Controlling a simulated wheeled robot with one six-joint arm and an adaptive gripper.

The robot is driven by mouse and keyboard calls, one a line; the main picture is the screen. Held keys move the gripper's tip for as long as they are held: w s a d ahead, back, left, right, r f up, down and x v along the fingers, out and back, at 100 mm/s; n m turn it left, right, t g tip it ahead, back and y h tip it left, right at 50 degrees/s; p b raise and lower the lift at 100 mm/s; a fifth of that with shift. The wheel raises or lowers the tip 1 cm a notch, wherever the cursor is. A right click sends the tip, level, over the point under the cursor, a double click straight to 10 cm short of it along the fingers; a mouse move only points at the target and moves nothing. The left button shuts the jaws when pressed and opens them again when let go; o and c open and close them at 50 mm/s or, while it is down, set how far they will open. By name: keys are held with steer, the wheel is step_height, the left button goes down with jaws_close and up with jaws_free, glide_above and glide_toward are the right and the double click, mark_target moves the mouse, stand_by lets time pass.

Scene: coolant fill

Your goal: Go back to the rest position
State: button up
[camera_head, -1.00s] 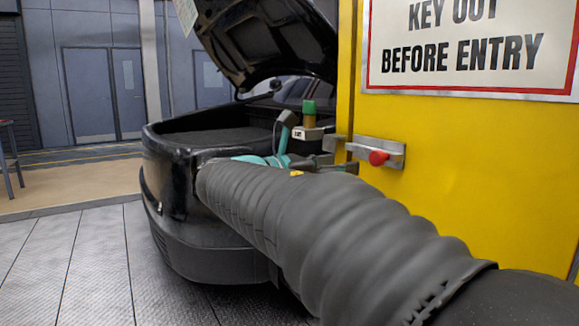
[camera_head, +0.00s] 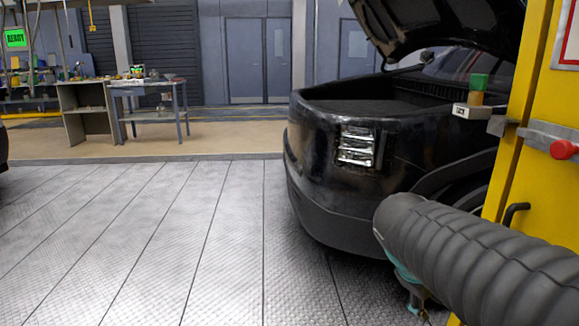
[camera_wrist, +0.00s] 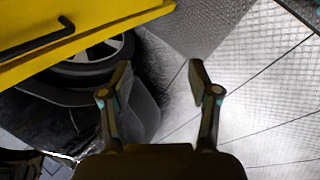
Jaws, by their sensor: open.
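My gripper (camera_wrist: 157,85) shows in the wrist view with its two fingers apart and nothing between them. It is over the patterned metal floor (camera_wrist: 250,70), with the car's wheel (camera_wrist: 95,65) to its left. In the head view my arm, in a dark ribbed sleeve, reaches in from the lower right. The gripper itself is mostly hidden there behind and below the sleeve.
The black car (camera_head: 330,190) stands with its hood (camera_head: 430,25) raised. A yellow panel (camera_head: 530,160) with a red knob (camera_head: 564,149) is close on the right. A workbench (camera_head: 150,100) stands far left.

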steer(key=s+a+f+m+t+y, duration=0.2)
steer(key=s+a+f+m+y, duration=0.2)
steer(key=s+a, duration=0.5)
steer(key=shift+s+a+m+y, duration=0.2)
steer(key=shift+s+m+y, duration=0.4)
steer(key=shift+m+y, duration=0.4)
steer(key=shift+c, duration=0.2)
